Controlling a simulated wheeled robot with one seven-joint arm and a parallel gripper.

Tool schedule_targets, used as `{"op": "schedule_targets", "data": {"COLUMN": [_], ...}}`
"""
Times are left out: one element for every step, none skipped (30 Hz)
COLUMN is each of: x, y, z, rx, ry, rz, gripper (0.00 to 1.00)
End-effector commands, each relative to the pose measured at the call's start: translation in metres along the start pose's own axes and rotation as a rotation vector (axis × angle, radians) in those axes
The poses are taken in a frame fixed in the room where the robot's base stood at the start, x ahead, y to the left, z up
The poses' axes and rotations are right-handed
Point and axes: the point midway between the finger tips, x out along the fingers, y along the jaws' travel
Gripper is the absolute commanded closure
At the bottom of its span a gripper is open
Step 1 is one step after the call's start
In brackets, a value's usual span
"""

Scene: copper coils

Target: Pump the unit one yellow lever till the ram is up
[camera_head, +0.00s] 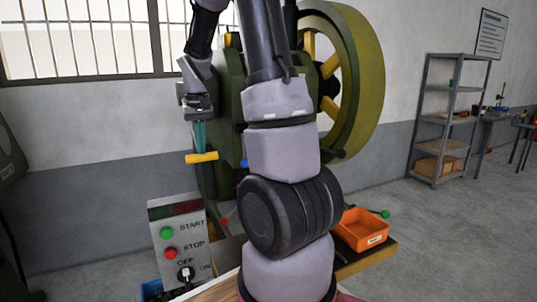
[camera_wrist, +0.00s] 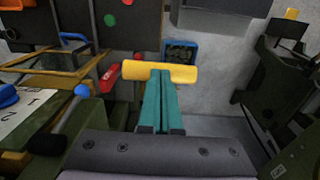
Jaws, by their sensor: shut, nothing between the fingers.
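A yellow bar-shaped handle (camera_head: 202,157), which looks like the lever, lies almost level just below my gripper in the head view. It also shows crosswise at the fingertips in the wrist view (camera_wrist: 132,70). My gripper (camera_head: 200,142) points down with its teal fingers together and nothing between them. In the wrist view the fingertips (camera_wrist: 160,75) overlap the middle of the yellow bar; I cannot tell whether they touch it. The rest of the lever is hidden. The ram is not clearly visible, as my arm covers much of the green machine (camera_head: 233,70).
A control box (camera_head: 180,222) with green START and red STOP buttons and an OFF/ON switch stands below left of the handle. The large flywheel (camera_head: 372,75) is behind my arm. An orange bin (camera_head: 362,232) sits at right. A grey shelf (camera_head: 415,125) stands farther off; floor between is clear.

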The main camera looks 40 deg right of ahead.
Motion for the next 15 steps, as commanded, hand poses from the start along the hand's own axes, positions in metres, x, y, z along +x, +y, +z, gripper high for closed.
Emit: {"op": "schedule_targets", "data": {"x": [0.001,0.002,0.002,0.002,0.002,0.004,0.006,0.009,0.013,0.017,0.020,0.024,0.028,0.031,0.035], "y": [0.000,0.000,0.000,0.000,0.000,0.000,0.000,0.000,0.000,0.000,0.000,0.000,0.000,0.000,0.000], "z": [0.002,0.002,0.002,0.002,0.002,0.001,0.001,0.000,-0.002,-0.004,-0.005,-0.007,-0.008,-0.009,-0.011], "rx": [0.001,0.001,0.001,0.001,0.001,0.002,0.002,0.002,0.003,0.003,0.003,0.003,0.002,0.002,0.003], "ry": [-0.006,-0.006,-0.007,-0.007,-0.008,-0.008,-0.009,-0.010,-0.011,-0.011,-0.011,-0.012,-0.012,-0.012,-0.012], "rz": [0.000,0.000,0.000,0.000,0.000,0.000,0.000,0.000,0.000,0.000,0.000,0.000,0.001,0.001,0.000], "gripper": [1.00,1.00,1.00,1.00,1.00,1.00,1.00,1.00,1.00,1.00,1.00,1.00,1.00,1.00,1.00]}}
